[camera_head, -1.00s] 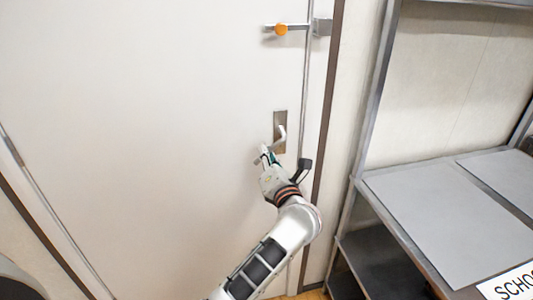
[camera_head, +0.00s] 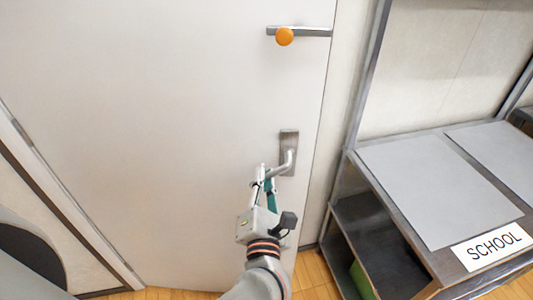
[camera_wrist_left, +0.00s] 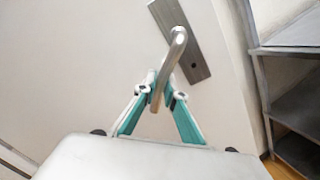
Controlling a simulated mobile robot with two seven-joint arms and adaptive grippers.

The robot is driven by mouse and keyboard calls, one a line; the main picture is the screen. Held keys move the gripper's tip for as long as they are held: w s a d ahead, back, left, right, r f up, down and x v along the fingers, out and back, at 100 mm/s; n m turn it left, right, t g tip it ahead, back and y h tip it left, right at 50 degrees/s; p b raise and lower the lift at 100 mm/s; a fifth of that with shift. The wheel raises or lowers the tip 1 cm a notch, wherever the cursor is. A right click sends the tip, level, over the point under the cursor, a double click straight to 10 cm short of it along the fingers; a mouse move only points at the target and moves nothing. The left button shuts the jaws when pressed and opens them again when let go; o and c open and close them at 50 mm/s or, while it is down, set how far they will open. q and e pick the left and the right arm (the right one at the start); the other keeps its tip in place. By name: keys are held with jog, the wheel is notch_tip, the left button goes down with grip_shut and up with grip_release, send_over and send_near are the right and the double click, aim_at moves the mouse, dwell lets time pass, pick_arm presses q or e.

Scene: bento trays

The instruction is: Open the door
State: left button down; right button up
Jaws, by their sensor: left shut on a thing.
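The white door (camera_head: 150,130) fills the left and middle of the head view. Its right edge now overlaps the jamb, so it appears ajar toward me. A silver lever handle (camera_head: 291,160) on a metal plate (camera_head: 289,138) sits near that edge, and it also shows in the left wrist view (camera_wrist_left: 177,50). My left gripper (camera_head: 266,180) is shut on the lever's free end. In the left wrist view its teal fingers (camera_wrist_left: 160,95) stand on both sides of the lever. My right gripper is not in view.
An orange knob (camera_head: 284,36) on a metal bar (camera_head: 315,31) is on the door above the handle. A metal shelf rack with grey panels (camera_head: 440,190) and a SCHOOL sign (camera_head: 492,245) stands close on the right. Wooden floor (camera_head: 312,272) shows between door and rack.

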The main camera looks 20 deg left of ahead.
pick_arm(q)
jog(key=s+d+m+h, duration=0.1)
jog(key=s+h, duration=0.1)
jog(key=s, duration=0.7)
jog(key=shift+s+r+m+t, duration=0.15)
jog(key=shift+m+t, duration=0.15)
jog(key=shift+d, duration=0.1)
jog(key=c, duration=2.1)
grip_release()
jog(key=v, duration=0.7)
jog(key=shift+s, duration=0.3)
